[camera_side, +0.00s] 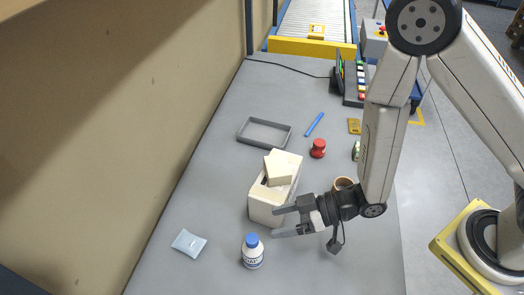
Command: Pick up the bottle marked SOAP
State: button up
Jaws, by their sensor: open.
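A small white bottle (252,254) with a blue cap and a dark blue label stands upright on the grey table. The lettering on its label is too small to read. My gripper (275,222) is open and empty, with its fingers pointing left. It is just right of and above the bottle in the picture, apart from the bottle cap. No part of the bottle is hidden.
A cream box (261,205) with a block on it is right behind my gripper. A pale blue packet (189,243) lies to the left. A grey tray (239,131), blue marker (315,124) and red knob-shaped item (318,148) are farther back. The table's front left is mostly clear.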

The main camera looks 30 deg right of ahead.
aim_at(257, 238)
jog(key=n, duration=0.1)
jog(key=a+n+g, duration=0.1)
jog(key=n, duration=0.1)
jog(key=s+f+n, duration=0.1)
jog(key=n, duration=0.1)
jog(key=shift+a+g, duration=0.25)
jog(key=shift+g, duration=0.15)
jog(key=shift+w, duration=0.1)
jog(key=shift+x, duration=1.3)
jog(key=shift+y, duration=0.3)
jog(key=shift+x, duration=2.6)
grip_shut()
